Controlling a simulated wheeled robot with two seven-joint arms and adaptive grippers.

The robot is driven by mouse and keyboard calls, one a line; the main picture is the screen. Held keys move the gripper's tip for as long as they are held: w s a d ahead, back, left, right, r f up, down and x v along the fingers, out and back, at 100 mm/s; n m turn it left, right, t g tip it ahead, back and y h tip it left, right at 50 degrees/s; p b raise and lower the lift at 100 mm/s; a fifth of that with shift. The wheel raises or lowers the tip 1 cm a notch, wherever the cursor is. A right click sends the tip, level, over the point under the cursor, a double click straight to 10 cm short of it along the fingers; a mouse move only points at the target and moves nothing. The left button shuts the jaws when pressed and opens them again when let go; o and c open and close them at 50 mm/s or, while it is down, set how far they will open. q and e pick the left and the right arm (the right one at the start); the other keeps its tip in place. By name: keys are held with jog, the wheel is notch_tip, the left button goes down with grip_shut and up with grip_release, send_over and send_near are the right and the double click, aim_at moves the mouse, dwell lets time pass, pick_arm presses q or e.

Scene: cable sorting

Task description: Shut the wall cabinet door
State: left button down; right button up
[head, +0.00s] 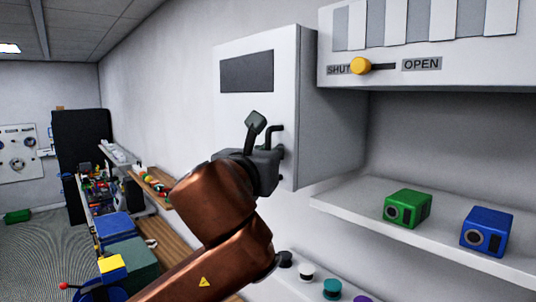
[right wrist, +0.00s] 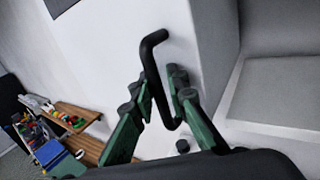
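The wall cabinet is a white box, with its door (head: 287,75) carrying a dark rectangular panel (head: 247,72) and a black bar handle (head: 276,129). I cannot tell from these views how far the door stands open. My right gripper (head: 262,135) is at the handle. In the right wrist view, the green fingers of this gripper (right wrist: 162,88) stand apart on either side of the handle (right wrist: 153,65), with space visible around the bar. One finger is largely hidden in the head view. My left gripper is not in view.
Right of the cabinet, a shelf (head: 340,202) holds a green box (head: 408,208) and a blue box (head: 487,231). Above it, a unit has a yellow knob (head: 360,66) between SHUT and OPEN labels. A cluttered bench (head: 168,236) runs along the wall at left.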

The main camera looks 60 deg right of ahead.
jog(key=shift+f, duration=0.1)
jog(key=shift+a, duration=0.25)
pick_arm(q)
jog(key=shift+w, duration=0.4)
pick_arm(e)
jog(key=v, duration=1.1)
jog(key=shift+s+a, duration=0.15)
jog(key=shift+a, duration=0.1)
jog(key=shift+d+f, duration=0.1)
